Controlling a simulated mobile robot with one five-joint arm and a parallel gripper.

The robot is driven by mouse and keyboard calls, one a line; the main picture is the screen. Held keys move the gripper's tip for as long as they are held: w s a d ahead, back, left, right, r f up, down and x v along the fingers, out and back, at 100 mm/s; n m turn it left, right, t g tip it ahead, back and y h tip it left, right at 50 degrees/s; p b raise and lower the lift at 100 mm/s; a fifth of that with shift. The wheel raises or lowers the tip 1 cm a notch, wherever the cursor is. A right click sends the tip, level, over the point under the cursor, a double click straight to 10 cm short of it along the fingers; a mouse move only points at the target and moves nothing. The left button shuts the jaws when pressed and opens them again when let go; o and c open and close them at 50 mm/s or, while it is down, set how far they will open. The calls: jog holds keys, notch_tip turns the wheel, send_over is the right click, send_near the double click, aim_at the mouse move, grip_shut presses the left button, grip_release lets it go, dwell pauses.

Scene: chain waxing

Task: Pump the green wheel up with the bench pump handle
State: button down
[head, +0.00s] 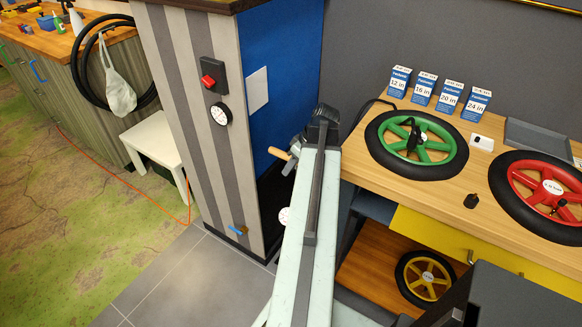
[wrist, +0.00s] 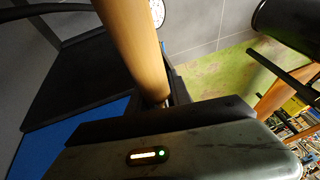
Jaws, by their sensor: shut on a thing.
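The green wheel (head: 447,147) with its black tyre lies flat on the wooden bench at the right in the head view. A black fitting (head: 413,138) sits near its hub. My gripper (head: 293,155) is in front of the blue panel, left of the bench. It is shut on the wooden pump handle (head: 278,153), which sticks out to its left. In the wrist view the handle (wrist: 130,45) rises from the jaws, tilted. A white round gauge (head: 284,215) shows lower down beside my arm, and also in the wrist view (wrist: 158,12). My arm hides most of the pump.
The red wheel (head: 515,180) lies at the bench's right, and several blue-and-white boxes (head: 450,97) stand at its back. A striped pillar (head: 188,110) stands left of my arm. A yellow wheel (head: 404,277) is on the shelf below.

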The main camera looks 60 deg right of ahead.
jog(key=c, duration=1.2)
grip_release()
jog(key=shift+s+d, duration=0.1)
jog(key=shift+o, duration=0.2)
